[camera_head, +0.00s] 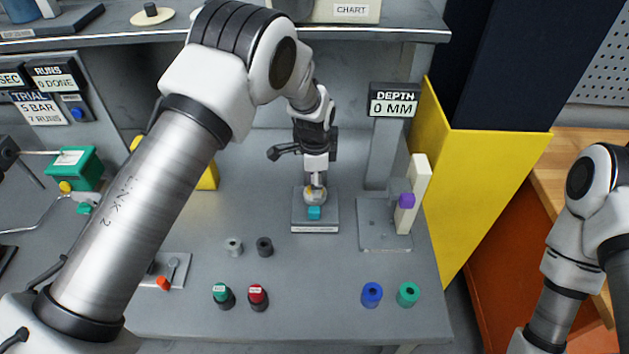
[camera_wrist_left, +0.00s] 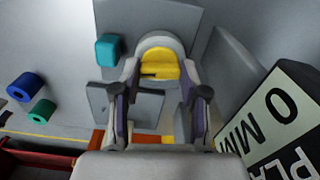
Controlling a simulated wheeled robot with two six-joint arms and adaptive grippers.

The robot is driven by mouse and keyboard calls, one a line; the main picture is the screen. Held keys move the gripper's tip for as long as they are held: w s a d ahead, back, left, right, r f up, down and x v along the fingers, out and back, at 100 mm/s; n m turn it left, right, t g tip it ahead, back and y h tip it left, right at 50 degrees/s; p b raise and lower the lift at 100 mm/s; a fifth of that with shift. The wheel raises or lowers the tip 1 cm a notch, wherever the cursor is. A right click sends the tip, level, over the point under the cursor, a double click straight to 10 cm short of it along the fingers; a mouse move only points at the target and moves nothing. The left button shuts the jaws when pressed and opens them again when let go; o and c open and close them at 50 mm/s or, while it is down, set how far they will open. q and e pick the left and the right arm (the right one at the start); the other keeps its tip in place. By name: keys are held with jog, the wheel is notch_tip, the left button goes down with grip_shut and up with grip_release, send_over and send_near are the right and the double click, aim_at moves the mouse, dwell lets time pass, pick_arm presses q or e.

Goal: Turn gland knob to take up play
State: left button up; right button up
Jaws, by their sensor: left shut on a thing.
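The gland knob (camera_wrist_left: 160,62), yellow with a pale rounded surround, sits between the fingers of my left gripper (camera_wrist_left: 160,98) in the left wrist view. My left gripper (camera_head: 315,182) points down over a small grey block (camera_head: 315,227) on the bench and is shut on the knob. In the head view the fingers mostly hide the knob. A teal cube-like part (camera_head: 314,213) sits at the front of the block, and it also shows in the left wrist view (camera_wrist_left: 108,50). My right arm shows at the right edge, but its gripper is out of view.
Blue (camera_head: 371,294) and green (camera_head: 408,294) rings, green and red capped buttons (camera_head: 257,296) and two small grey rings lie in front. A yellow panel (camera_head: 480,190) bounds the right.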

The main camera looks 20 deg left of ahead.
pick_arm(q)
jog(key=shift+s+f, duration=0.15)
jog(key=o, duration=0.9)
jog(key=shift+o, duration=1.2)
jog(key=shift+d, duration=0.1)
notch_tip(320, 180, up, 12)
jog(key=shift+w, duration=0.2)
